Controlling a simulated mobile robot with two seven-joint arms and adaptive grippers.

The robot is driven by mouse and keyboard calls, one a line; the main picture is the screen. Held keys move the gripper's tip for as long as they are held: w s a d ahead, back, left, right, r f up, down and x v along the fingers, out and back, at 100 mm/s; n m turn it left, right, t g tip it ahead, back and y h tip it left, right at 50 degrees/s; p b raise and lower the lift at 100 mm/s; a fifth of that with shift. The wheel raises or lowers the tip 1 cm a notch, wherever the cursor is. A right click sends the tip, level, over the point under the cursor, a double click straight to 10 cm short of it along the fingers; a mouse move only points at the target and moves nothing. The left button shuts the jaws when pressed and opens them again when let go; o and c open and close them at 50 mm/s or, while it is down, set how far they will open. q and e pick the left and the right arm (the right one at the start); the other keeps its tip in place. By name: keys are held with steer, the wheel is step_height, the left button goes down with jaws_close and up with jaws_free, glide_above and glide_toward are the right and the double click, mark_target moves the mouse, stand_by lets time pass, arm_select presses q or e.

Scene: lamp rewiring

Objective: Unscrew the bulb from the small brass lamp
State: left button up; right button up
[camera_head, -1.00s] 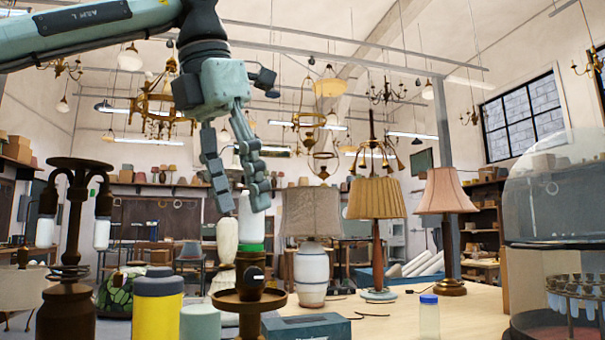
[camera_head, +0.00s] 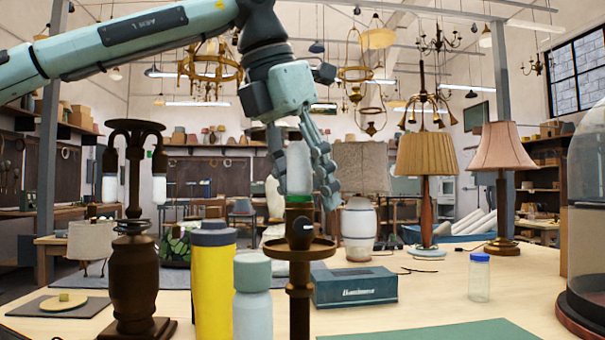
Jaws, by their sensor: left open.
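The small brass lamp (camera_head: 299,272) stands upright in front of me, a dark stem with a round dish and a socket (camera_head: 299,222). A pale bulb (camera_head: 299,168) sits upright above the socket, with a green band at its base. My left gripper (camera_head: 304,196) comes down from above. It is open, with one finger on each side of the bulb, and the bulb's top is up between the fingers. I cannot tell whether the fingers touch the glass. The lamp's foot is out of frame below. My right gripper is not in view.
A yellow bottle (camera_head: 214,285) and a pale jar (camera_head: 252,300) stand close left of the lamp. A dark two-armed lamp (camera_head: 134,270) is farther left. A teal box (camera_head: 355,286) and a blue-capped jar (camera_head: 479,280) are to the right. A glass dome (camera_head: 588,220) stands at the right edge.

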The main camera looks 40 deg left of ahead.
mark_target(289, 202)
arm_select(q)
jaws_close()
jaws_free()
steer(key=shift+v, duration=3.95)
